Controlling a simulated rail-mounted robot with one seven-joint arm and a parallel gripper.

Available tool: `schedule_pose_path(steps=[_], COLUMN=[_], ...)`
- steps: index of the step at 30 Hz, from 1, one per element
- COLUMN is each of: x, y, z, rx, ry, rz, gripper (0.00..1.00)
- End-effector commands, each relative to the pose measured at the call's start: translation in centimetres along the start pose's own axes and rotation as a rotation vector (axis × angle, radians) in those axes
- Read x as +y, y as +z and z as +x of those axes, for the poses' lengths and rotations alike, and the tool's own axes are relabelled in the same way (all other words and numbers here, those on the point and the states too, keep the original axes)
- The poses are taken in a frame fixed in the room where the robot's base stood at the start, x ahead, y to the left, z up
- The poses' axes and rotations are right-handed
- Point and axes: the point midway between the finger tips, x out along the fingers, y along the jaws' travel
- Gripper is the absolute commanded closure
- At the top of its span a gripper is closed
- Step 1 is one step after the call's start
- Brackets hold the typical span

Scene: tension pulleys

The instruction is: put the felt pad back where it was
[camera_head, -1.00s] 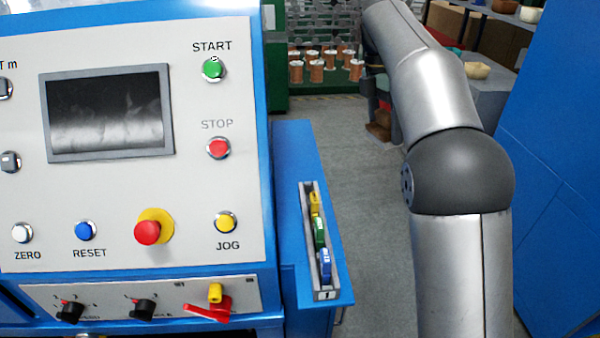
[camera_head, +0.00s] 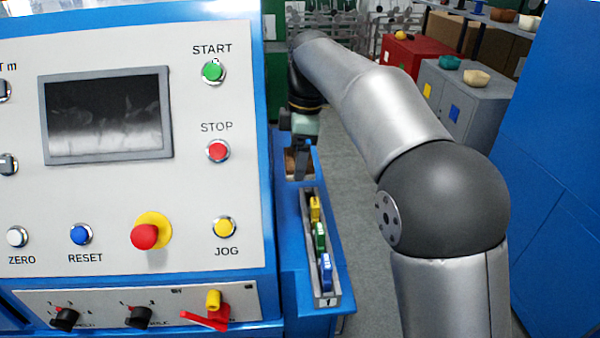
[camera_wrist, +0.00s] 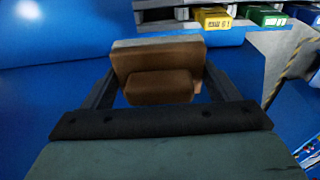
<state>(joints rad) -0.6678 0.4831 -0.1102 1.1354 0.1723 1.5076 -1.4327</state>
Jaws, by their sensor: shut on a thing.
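The felt pad is a brown block with a paler grey-tan edge along its top. It sits between the two fingers in the wrist view (camera_wrist: 158,60), and my gripper (camera_wrist: 155,88) is shut on it. In the head view my gripper (camera_head: 298,168) points down over the far end of the blue side shelf (camera_head: 287,235), beyond the narrow grey tray. The brown pad (camera_head: 291,163) shows there partly behind a finger. I cannot tell whether the pad touches the shelf.
The grey tray (camera_head: 333,301) holds yellow (camera_head: 315,209), green (camera_head: 320,236) and blue (camera_head: 326,270) pieces. The control panel (camera_head: 190,110) with its buttons stands close on the left. Grey cabinets (camera_head: 463,100) and a red box (camera_head: 415,58) are behind. Floor right of the shelf is clear.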

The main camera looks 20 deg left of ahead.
Motion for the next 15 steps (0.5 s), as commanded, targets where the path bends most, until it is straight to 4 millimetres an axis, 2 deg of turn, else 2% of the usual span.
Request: schedule_pose_path(steps=[11,15], x=[8.7,10.6], y=[1.6,2.1], z=[3.4,6.2], rx=[-0.004,-0.003], ry=[-0.004,-0.004], rz=[0.001,0.0], gripper=[0.4,0.4])
